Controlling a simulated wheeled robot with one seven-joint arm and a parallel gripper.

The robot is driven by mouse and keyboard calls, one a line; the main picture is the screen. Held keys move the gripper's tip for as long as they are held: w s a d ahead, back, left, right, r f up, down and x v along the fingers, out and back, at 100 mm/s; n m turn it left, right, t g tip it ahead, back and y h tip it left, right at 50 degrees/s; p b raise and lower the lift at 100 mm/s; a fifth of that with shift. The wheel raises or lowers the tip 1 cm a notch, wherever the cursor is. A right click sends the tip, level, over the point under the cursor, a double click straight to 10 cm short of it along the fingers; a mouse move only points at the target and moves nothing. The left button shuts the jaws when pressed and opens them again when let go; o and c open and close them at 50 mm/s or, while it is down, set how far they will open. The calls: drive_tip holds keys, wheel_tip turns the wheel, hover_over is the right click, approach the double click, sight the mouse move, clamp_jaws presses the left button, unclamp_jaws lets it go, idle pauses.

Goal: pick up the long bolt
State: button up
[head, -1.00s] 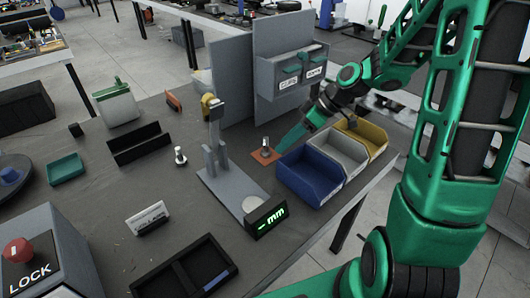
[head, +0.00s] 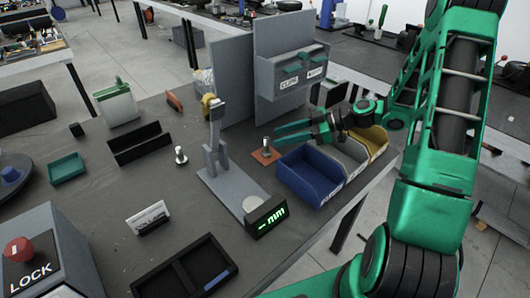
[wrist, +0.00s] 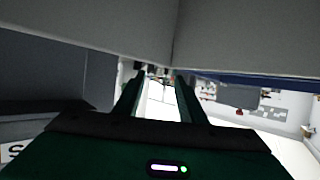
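A metal bolt (head: 180,154) stands upright on the table, left of the grey gauge stand. A second bolt (head: 266,146) stands on a small orange pad (head: 272,157) right of the stand. I cannot tell which is longer. My gripper (head: 278,132) is above the bins' back edge, its fingers pointing left, just behind and above the orange pad. In the wrist view my gripper (wrist: 158,75) shows two fingers apart with nothing between them. No bolt can be made out in the wrist view.
Blue (head: 312,175), grey (head: 350,156) and yellow (head: 377,139) bins stand at the table's right edge. The gauge stand (head: 228,183) with its mm display (head: 266,217) is left of them. Grey upright panels (head: 283,60) stand behind. A black tray (head: 187,272) lies in front.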

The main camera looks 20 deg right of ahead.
sight(266, 138)
drive_tip(key=shift+x, duration=3.15)
drive_tip(key=shift+w+d+f, duration=0.1)
drive_tip(key=shift+f, duration=0.05)
clamp_jaws()
